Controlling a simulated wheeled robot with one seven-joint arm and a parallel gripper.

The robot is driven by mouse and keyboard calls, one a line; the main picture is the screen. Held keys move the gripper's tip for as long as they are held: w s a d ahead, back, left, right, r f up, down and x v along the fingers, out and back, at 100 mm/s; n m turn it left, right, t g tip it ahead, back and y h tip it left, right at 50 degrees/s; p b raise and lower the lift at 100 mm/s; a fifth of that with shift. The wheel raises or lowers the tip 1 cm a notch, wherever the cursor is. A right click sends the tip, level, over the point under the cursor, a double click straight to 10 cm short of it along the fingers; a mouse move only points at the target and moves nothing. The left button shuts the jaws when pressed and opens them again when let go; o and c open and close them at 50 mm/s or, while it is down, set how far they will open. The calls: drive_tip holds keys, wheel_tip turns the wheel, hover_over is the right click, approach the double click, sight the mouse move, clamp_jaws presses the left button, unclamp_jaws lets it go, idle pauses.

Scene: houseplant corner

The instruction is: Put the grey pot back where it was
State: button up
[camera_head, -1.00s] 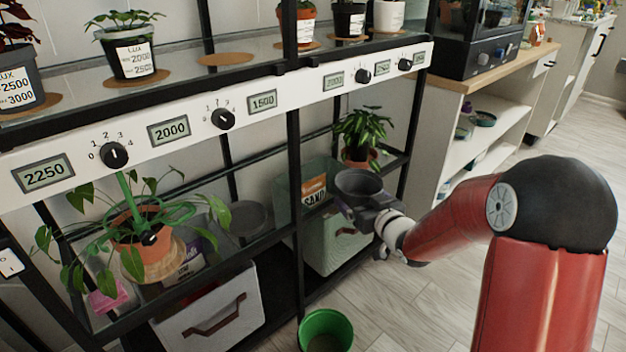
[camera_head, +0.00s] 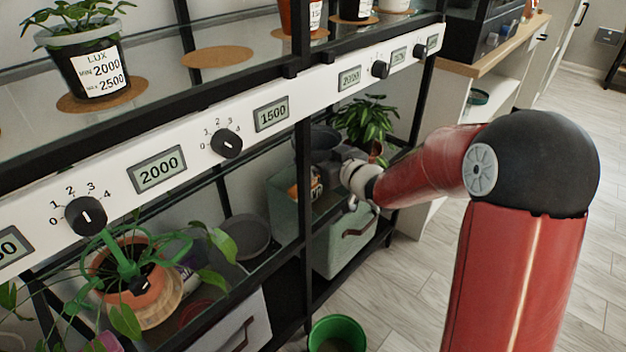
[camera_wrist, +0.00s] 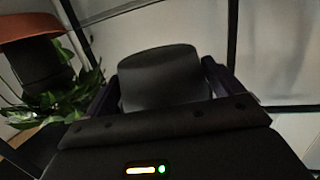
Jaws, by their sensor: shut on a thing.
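The grey pot (camera_head: 322,138) is in my gripper (camera_head: 330,165), inside the lower level of the shelf rack, behind a black upright that hides part of it. In the wrist view the dark pot (camera_wrist: 165,80) fills the space between the two fingers of my gripper (camera_wrist: 160,90). The pot is held above the lower shelf, left of a leafy plant in a terracotta pot (camera_head: 376,148). A round grey saucer (camera_head: 243,238) lies empty on the lower shelf to the left.
A black upright (camera_head: 304,200) and the white dial panel (camera_head: 190,140) bound the opening. A fabric bin (camera_head: 345,240) stands below. A potted vine (camera_head: 135,275) is at left. An empty cork mat (camera_head: 217,57) lies on the upper shelf. A green bucket (camera_head: 337,335) stands on the floor.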

sight(321, 191)
wheel_tip(321, 191, down, 8)
drive_tip(key=shift+s+r+b, duration=0.1)
drive_tip(key=shift+b, duration=0.35)
